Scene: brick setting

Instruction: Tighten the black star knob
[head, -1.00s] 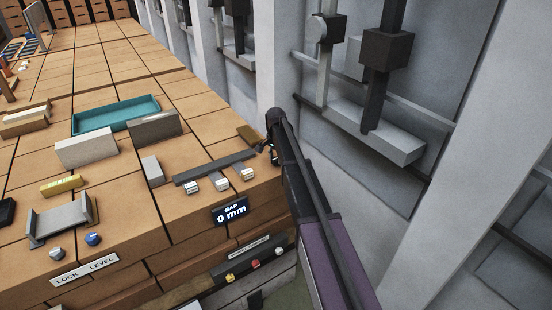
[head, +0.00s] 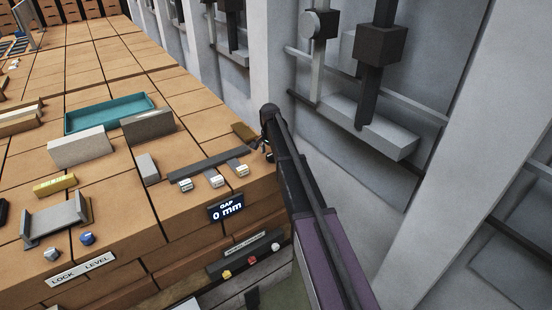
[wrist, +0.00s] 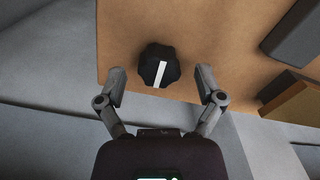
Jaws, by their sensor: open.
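The black star knob (wrist: 159,65) shows in the wrist view, with a lobed rim and a white stripe across its top. It sits against the tan brick surface, between and just ahead of the fingertips. My gripper (wrist: 159,84) is open, one finger on each side of the knob, with a gap on both sides. In the head view my gripper (head: 268,150) is at the right edge of the brick bench, and the knob cannot be made out there behind my arm.
A dark bar with several small light blocks lies left of my gripper, above the "GAP 0 mm" display (head: 226,207). A teal tray (head: 110,113) and grey blocks stand farther left. A grey wall with rails and a ledge (head: 370,130) rises on the right.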

